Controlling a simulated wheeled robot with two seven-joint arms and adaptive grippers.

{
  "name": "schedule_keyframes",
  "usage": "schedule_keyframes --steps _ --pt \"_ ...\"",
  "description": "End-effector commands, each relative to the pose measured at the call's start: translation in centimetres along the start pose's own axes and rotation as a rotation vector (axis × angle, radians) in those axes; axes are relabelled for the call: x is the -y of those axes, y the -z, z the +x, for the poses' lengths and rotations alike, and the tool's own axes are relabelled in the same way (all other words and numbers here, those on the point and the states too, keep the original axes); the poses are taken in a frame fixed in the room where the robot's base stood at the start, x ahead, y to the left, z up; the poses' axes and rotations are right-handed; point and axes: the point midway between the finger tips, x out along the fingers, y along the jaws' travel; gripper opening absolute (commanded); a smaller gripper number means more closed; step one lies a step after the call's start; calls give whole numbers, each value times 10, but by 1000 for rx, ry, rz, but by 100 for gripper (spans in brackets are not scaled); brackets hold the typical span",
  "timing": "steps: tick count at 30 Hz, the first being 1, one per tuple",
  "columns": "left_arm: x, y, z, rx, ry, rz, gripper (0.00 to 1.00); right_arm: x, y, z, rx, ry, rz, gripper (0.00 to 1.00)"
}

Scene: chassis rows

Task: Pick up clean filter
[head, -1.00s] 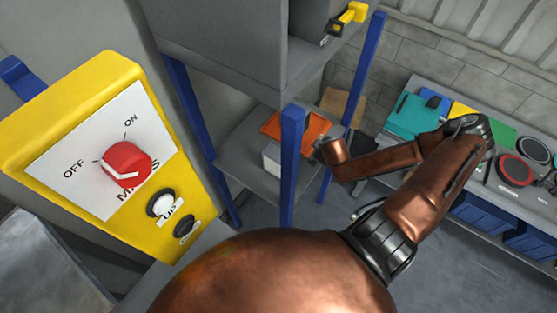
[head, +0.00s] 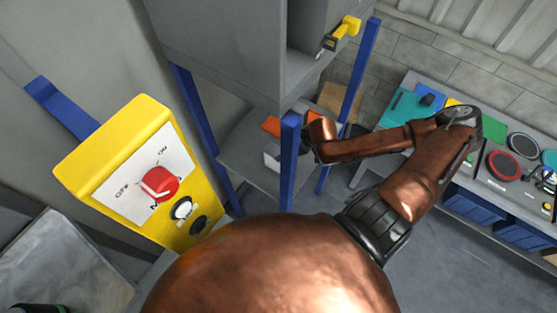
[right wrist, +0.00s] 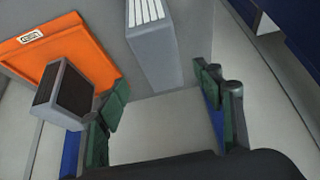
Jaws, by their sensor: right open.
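The clean filter (right wrist: 155,45), a grey block with a white pleated top, stands on a grey shelf at the top middle of the right wrist view. Part of it shows as a pale block on the shelf in the head view (head: 271,156). My right gripper (right wrist: 163,95) is open and empty, with its green-padded fingers apart and the filter beyond the gap between them. In the head view my right arm reaches to the shelf, and the blue post and arm hide the gripper. My left gripper is not in view.
A dark-faced filter (right wrist: 68,95) sits by an orange tray (right wrist: 100,45), close to the left finger in the right wrist view. A blue post (head: 290,160) stands before the shelf. A yellow switch panel (head: 120,165) is at left and a workbench (head: 415,90) at right.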

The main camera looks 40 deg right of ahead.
Motion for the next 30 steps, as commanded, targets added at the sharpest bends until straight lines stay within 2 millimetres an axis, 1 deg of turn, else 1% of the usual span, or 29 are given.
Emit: schedule_keyframes --steps 1,8,12,15,17,21,30 --pt "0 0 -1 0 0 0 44 0 1 5 -2 1 2 61" --pt "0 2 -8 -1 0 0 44 2 0 24 -1 2 1 61" --pt "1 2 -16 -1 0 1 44 4 0 41 -1 2 0 61" --pt "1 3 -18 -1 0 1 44 2 -1 54 -2 0 -1 61" --pt "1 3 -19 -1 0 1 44 2 -1 60 -1 0 -1 61" --pt "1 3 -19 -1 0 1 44 2 -2 64 0 -1 -3 61" --pt "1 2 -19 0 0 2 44 2 -3 64 0 -1 -3 61"
